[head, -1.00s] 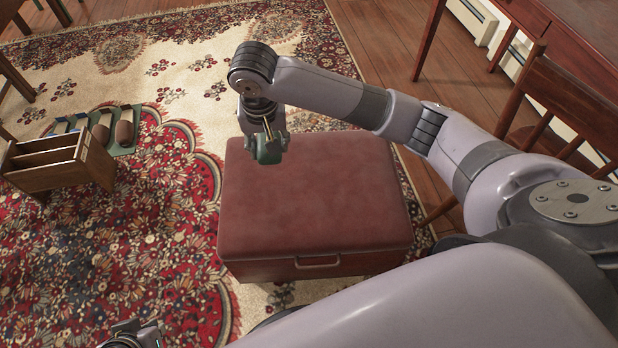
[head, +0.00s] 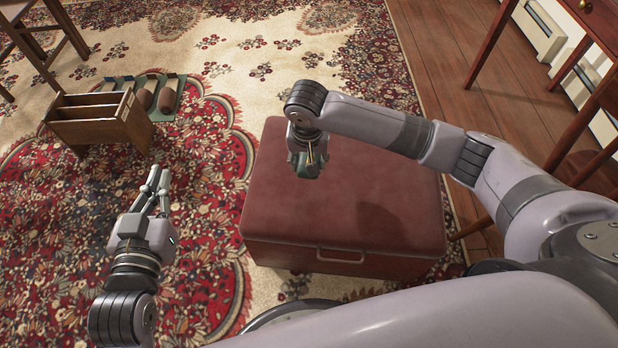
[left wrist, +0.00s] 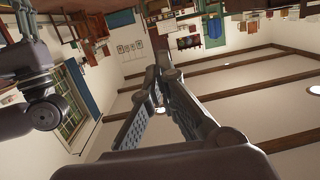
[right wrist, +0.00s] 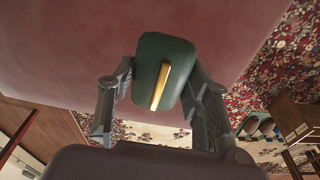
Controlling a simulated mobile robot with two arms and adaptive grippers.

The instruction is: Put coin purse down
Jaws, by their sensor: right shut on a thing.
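The coin purse is a small dark green case with a gold bar, seen in the right wrist view (right wrist: 178,60) and small in the head view (head: 301,166). My right gripper (head: 308,168) is shut on it, one finger on each side. It holds the purse over the far left part of a red-topped ottoman (head: 370,205); whether the purse touches the top I cannot tell. My left gripper (head: 158,180) is empty, above the rug left of the ottoman. Its fingertips come together in the left wrist view (left wrist: 157,72).
The ottoman's top is otherwise bare. A wooden divided rack (head: 100,122) stands on the rug at the left, with a green tray (head: 165,112) holding brown items behind it. A wooden chair and table stand at the right.

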